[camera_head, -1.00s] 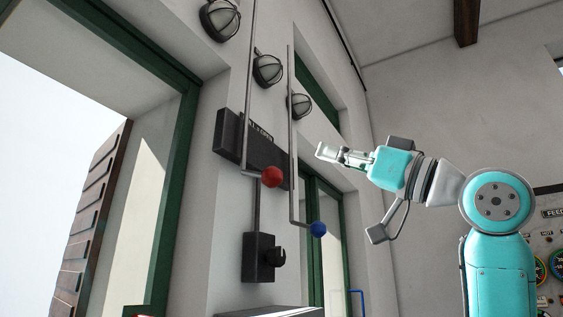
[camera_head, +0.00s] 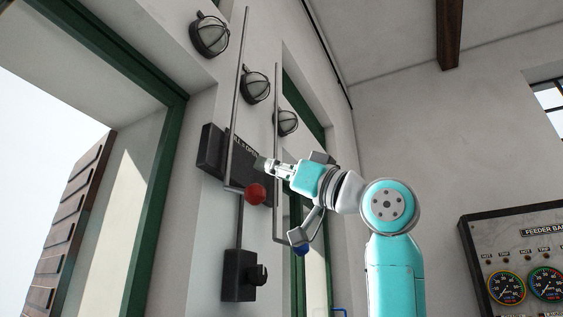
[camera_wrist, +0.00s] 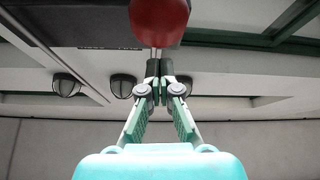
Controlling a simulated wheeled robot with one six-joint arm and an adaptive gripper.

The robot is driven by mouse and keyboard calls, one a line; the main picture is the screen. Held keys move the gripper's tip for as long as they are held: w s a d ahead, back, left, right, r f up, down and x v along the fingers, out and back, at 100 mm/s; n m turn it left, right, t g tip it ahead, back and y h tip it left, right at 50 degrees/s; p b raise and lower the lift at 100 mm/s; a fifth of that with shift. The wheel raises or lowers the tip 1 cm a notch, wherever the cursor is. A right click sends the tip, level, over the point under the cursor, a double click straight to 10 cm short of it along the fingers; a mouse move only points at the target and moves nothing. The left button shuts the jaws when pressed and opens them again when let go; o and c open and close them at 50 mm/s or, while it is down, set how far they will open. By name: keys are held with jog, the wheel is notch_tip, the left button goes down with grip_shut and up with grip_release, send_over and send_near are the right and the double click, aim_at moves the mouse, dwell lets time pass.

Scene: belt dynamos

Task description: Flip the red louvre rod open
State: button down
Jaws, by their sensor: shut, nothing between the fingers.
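The red louvre rod is a thin grey vertical bar (camera_head: 237,110) with a red ball knob (camera_head: 256,194) on a short arm at its lower end. In the wrist view the red knob (camera_wrist: 159,20) is at the top centre, just beyond the fingertips. My gripper (camera_head: 262,163) is shut and empty, a little above the red knob in the head view. In the wrist view my gripper (camera_wrist: 159,68) has its fingertips together, in line with the knob's grey stem. Whether the tips touch the knob or stem I cannot tell.
A dark sign plate (camera_head: 211,150) and a dark box (camera_head: 238,275) are on the wall. Round caged lamps (camera_head: 210,36) line the wall above. A gauge panel (camera_head: 520,225) is at the right.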

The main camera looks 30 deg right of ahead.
aim_at(260, 189)
jog(key=shift+w+f, duration=0.2)
jog(key=shift+f, duration=1)
notch_tip(260, 189, down, 7)
jog(key=shift+f, duration=0.15)
jog(key=r, duration=0.2)
jog(key=s+r, duration=0.1)
jog(key=r, duration=0.1)
jog(key=shift+a+r, duration=0.1)
jog(key=shift+r, duration=0.1)
jog(key=v, duration=1)
